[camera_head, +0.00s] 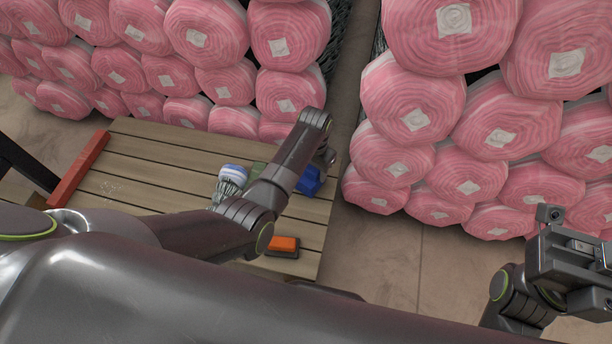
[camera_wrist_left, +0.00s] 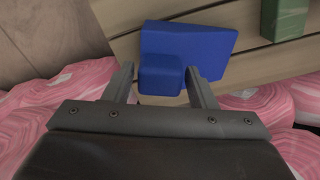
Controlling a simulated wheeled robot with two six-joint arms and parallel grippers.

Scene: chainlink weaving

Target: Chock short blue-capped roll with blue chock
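The blue chock (camera_head: 309,183) lies on the wooden platform, partly hidden by my left arm in the head view. In the left wrist view the blue chock (camera_wrist_left: 190,48) has a raised block on its near side. My left gripper (camera_wrist_left: 160,72) is open, with one finger on each side of that block and a narrow gap showing beside it. In the head view my left gripper (camera_head: 324,166) is above the chock. The short blue-capped roll (camera_head: 232,174) of grey mesh stands left of my left forearm, its lower part partly hidden. My right gripper (camera_head: 580,262) is at the right edge, its fingers unclear.
A green chock (camera_head: 257,169) lies between the roll and the blue chock; it also shows in the left wrist view (camera_wrist_left: 284,18). An orange-topped block (camera_head: 284,244) lies near the platform's front. A red bar (camera_head: 80,168) edges the platform's left. Stacked pink rolls (camera_head: 440,110) stand behind and right.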

